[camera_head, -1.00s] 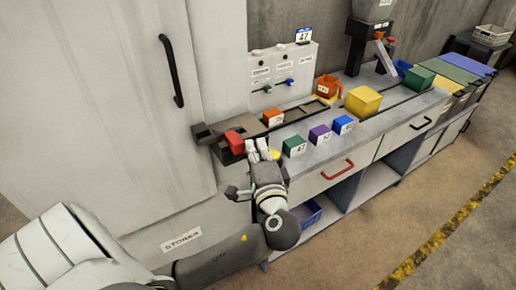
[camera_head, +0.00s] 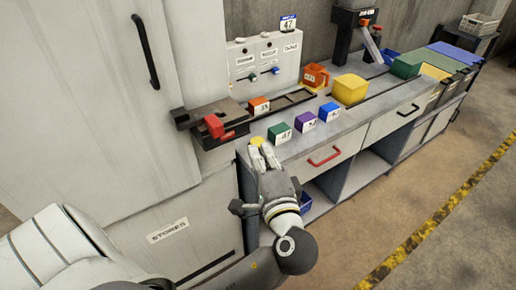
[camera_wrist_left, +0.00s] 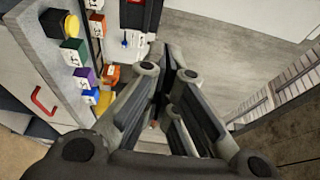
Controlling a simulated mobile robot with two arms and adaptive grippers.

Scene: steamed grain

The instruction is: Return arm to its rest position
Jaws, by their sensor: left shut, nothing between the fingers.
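My left gripper (camera_head: 262,154) is in front of the near end of the counter in the head view, its fingers together and pointing up toward the counter edge. A yellow round button (camera_head: 257,141) shows just beyond its fingertips. In the left wrist view my left gripper (camera_wrist_left: 172,62) fills the middle, with nothing seen between its fingers. The left arm comes in from the lower left of the head view. My right gripper is not in view.
The counter (camera_head: 345,121) carries a green box (camera_head: 279,133), a purple box (camera_head: 305,122), a blue box (camera_head: 329,112), an orange box (camera_head: 259,105) and a yellow block (camera_head: 349,89). A red-handled device (camera_head: 214,126) sits at the near end. The floor at right (camera_head: 420,200) is clear.

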